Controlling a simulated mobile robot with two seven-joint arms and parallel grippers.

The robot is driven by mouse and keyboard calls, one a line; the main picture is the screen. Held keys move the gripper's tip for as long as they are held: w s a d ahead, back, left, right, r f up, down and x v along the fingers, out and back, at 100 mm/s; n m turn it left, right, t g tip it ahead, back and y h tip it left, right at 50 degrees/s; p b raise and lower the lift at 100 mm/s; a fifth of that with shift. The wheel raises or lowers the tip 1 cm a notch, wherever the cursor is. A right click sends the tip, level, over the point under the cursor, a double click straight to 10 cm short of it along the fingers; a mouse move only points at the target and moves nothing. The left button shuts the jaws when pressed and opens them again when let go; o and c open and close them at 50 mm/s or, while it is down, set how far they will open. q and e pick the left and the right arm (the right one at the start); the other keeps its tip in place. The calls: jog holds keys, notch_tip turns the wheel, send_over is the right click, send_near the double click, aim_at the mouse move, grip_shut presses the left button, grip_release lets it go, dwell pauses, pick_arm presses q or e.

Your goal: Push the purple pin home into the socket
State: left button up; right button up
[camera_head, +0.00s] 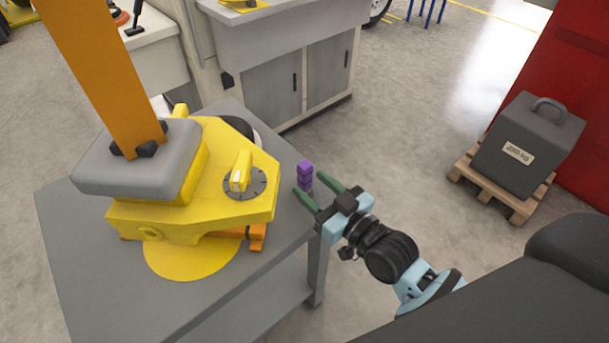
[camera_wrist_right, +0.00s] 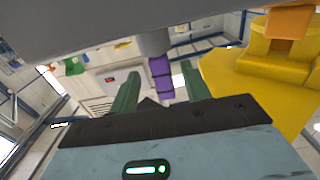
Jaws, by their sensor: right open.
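The purple pin (camera_head: 304,168) is a short ribbed block near the right edge of the grey table (camera_head: 85,285). My right gripper (camera_head: 309,182) is open, its two green fingers reaching from the right towards the pin. In the right wrist view, the pin (camera_wrist_right: 161,78) shows between the fingers of my right gripper (camera_wrist_right: 160,68), with gaps on both sides. There, one end of the pin meets a grey cylinder (camera_wrist_right: 152,42). I cannot tell whether this is the socket or how deep the pin sits. My left gripper is not in view.
A yellow machine (camera_head: 130,215) with an orange post (camera_head: 98,65) and a dial (camera_head: 243,183) stands on the table, left of the pin. Grey cabinets (camera_head: 285,80) stand behind. A 200 kg weight (camera_head: 525,145) rests on a pallet (camera_head: 490,185) at right; open floor lies between.

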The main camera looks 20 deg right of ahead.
aim_at(299, 172)
jog(key=shift+w+a+r, duration=0.15)
jog(key=shift+w, duration=0.25)
jog(key=x, duration=0.4)
jog(key=shift+w+r, duration=0.1)
grip_shut()
jog(key=shift+r, duration=0.1)
